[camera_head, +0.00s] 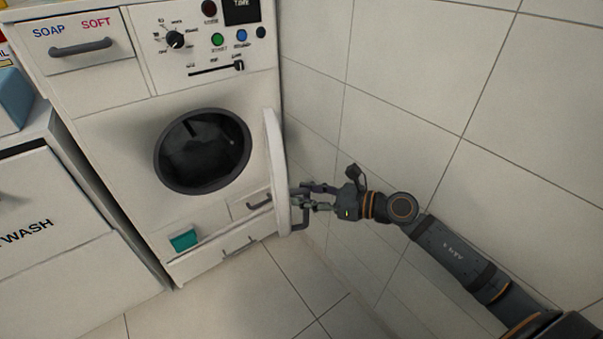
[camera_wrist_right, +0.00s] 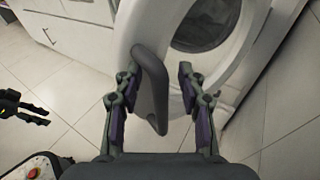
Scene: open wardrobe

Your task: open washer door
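The washer (camera_head: 110,130) stands against the tiled wall. Its round door (camera_head: 275,165) is swung out wide to the right, seen nearly edge-on, and the dark drum opening (camera_head: 203,150) is uncovered. My right gripper (camera_head: 300,198) is at the door's outer side by its dark handle (camera_head: 301,218). In the right wrist view the handle (camera_wrist_right: 150,85) stands between the two spread fingers of the right gripper (camera_wrist_right: 157,92). The left finger is close to it and a gap shows on the right. My left gripper (camera_wrist_right: 28,106) shows only at the wrist view's left edge, empty, its fingers apart.
The tiled wall (camera_head: 440,70) is close to the right of the door and my right arm. A white cabinet (camera_head: 50,220) stands left of the washer. A teal piece (camera_head: 183,240) is on the washer's lower front. The floor (camera_head: 240,300) in front is clear.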

